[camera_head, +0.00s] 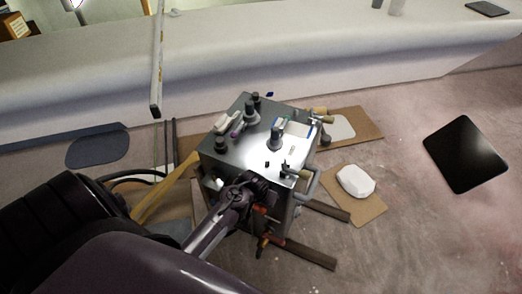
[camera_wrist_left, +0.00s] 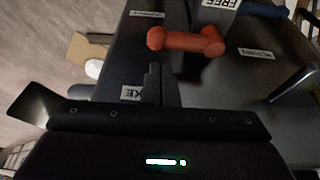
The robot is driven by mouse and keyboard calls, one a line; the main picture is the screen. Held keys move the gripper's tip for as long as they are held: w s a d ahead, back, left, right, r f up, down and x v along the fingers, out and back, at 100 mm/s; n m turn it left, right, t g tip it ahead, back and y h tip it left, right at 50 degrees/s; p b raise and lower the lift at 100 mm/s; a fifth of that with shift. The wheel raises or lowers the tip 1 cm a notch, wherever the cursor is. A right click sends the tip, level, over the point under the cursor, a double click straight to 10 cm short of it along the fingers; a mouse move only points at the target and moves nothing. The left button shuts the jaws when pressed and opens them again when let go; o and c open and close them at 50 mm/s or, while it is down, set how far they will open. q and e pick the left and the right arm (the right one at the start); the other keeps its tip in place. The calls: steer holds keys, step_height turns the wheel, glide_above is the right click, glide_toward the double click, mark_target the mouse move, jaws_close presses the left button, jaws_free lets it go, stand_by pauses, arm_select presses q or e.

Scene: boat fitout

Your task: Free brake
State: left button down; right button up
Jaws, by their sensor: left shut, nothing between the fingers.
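A grey metal cabinet (camera_head: 238,160) stands on the floor in the middle of the head view. My left gripper (camera_head: 262,188) is at its near side, partly hiding it. In the left wrist view a red-orange T-shaped handle (camera_wrist_left: 188,41) sticks out from the cabinet's dark panel. A label reading FREE (camera_wrist_left: 221,3) is above the handle. A label ending in KE (camera_wrist_left: 132,92) is partly hidden behind my shut, empty left fingers (camera_wrist_left: 160,82). The fingertips are just below the handle; I cannot tell whether they touch it. My right gripper is not in view.
Knobs and small items lie on the cabinet top. Brown boards, one bearing a white packet (camera_head: 355,181), lie right of it. A black flat panel (camera_head: 465,154) lies farther right. A long pale hull ledge (camera_head: 300,60) runs behind. Floor at lower right is clear.

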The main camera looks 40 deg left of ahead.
mark_target(254, 207)
arm_select(q)
steer(key=x, duration=0.4)
steer(key=shift+b, duration=0.4)
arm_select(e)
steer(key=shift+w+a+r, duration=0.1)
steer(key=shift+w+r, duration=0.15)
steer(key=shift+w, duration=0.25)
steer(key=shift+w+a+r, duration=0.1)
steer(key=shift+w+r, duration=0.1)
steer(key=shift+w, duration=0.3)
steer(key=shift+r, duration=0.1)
